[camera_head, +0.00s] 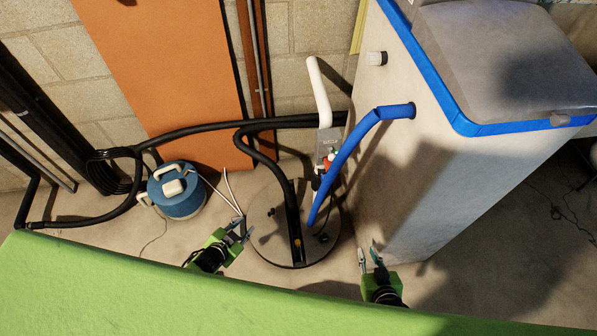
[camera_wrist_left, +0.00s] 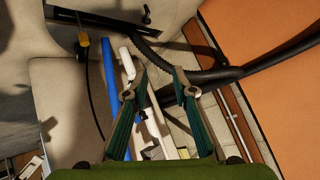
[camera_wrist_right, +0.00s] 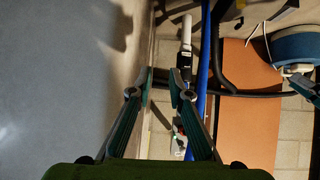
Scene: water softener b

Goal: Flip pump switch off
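A grey control box (camera_head: 328,146) with small lettering and a red part (camera_head: 328,162) sits on a white pipe (camera_head: 319,92) above the round pit cover. Whether it carries the pump switch, and the switch's position, I cannot tell. A blue pump (camera_head: 177,196) with white handles stands on the floor to the left; no switch on it is clear. My left gripper (camera_head: 242,229) is open and empty, left of the pit cover. My right gripper (camera_head: 369,254) is open and empty, beside the softener's lower front. In both wrist views the fingertips are apart with nothing between them.
The pit cover (camera_head: 268,244) has an open slot with black hoses. A blue pipe (camera_head: 345,158) runs from the large pale softener cabinet (camera_head: 400,150) down to the pit. An orange panel (camera_head: 165,70) leans on the block wall. A green surface (camera_head: 100,290) fills the foreground.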

